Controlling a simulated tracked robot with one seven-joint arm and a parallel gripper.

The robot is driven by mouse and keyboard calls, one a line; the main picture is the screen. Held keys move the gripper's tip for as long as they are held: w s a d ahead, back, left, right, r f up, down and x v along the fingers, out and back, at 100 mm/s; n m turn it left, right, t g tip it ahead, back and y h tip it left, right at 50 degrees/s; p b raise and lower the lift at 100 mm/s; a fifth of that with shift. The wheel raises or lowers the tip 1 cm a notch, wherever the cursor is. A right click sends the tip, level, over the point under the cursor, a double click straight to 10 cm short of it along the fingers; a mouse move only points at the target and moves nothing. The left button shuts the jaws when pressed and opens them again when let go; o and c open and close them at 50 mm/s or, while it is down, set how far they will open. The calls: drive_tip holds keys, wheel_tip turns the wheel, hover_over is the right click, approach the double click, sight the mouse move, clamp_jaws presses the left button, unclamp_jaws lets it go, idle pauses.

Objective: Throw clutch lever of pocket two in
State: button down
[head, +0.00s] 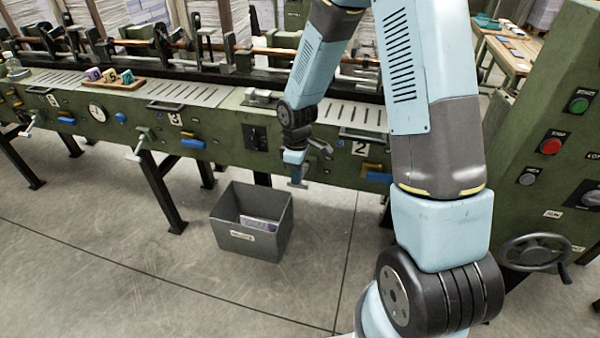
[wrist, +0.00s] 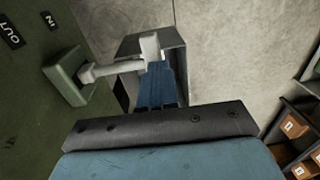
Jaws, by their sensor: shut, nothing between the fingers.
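The clutch lever (wrist: 104,70) by the IN and OUT labels is a pale arm on a green mount (wrist: 65,76), with a light grip (wrist: 150,46) at its end. In the wrist view the lever sticks out sideways from the green panel. My gripper (wrist: 160,84) is shut and empty, its blue fingers beside the lever's grip; I cannot tell whether they touch it. In the head view my gripper (head: 297,180) points down at the machine's front, left of the number 2 plate (head: 361,148). There my wrist largely hides this lever.
A grey bin (head: 272,240) with papers stands on the floor below my gripper; it also shows behind the fingers in the wrist view (wrist: 181,62). The pocket 3 lever (head: 134,155) is to the left. A blue-handled part (head: 378,177) sits right of my gripper.

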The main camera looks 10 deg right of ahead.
drive_tip(key=shift+s+f, duration=0.15)
drive_tip(key=shift+f, duration=0.05)
drive_tip(key=shift+s+f, duration=0.2)
drive_tip(key=shift+f, duration=1.25)
drive_tip(key=shift+s+f, duration=0.15)
drive_tip(key=shift+f, duration=1.25)
drive_tip(key=s+a+r, duration=0.1)
drive_tip(key=s+r, duration=0.1)
drive_tip(key=r, duration=0.4)
drive_tip(key=s+a+r, duration=0.1)
drive_tip(key=s+r, duration=0.2)
drive_tip(key=r, duration=0.3)
drive_tip(key=shift+s+a+r, duration=0.15)
drive_tip(key=shift+a+r, duration=0.1)
